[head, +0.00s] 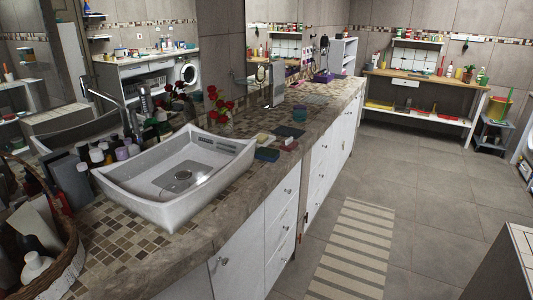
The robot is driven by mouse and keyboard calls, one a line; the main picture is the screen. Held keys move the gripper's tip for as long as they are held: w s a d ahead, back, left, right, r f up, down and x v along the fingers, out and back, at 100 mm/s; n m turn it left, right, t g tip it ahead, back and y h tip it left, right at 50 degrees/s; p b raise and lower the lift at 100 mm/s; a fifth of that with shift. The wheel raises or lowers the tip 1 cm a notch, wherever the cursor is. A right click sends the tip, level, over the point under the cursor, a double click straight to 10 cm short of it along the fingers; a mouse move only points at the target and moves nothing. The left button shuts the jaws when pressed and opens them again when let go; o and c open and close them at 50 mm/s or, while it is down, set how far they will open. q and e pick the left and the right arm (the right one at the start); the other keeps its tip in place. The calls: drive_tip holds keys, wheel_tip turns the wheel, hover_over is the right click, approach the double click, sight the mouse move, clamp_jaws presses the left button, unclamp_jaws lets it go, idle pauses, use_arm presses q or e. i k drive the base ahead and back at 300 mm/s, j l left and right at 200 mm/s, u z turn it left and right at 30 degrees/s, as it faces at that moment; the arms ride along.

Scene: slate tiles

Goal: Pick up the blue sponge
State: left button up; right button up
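A small flat blue block that looks like the blue sponge (266,154) lies on the tiled counter (236,187), just right of the white sink (137,190) and close to the counter's front edge. Nothing is touching it from above. Neither of my grippers is in the head view, so I cannot see whether they are open or shut.
Near the sponge lie a greenish flat piece (263,139), a dark flat piece (288,131) and a small pale and red item (289,144). Bottles (108,153) crowd the sink's back left. A wicker basket (68,262) stands front left. The floor (425,215) is mostly clear.

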sight(264, 153)
drive_tip(key=u, duration=0.35)
drive_tip(key=i+l+u, duration=0.4)
drive_tip(key=l+u, duration=0.15)
drive_tip(key=i+l+u, duration=0.15)
drive_tip(key=l+u, duration=0.15)
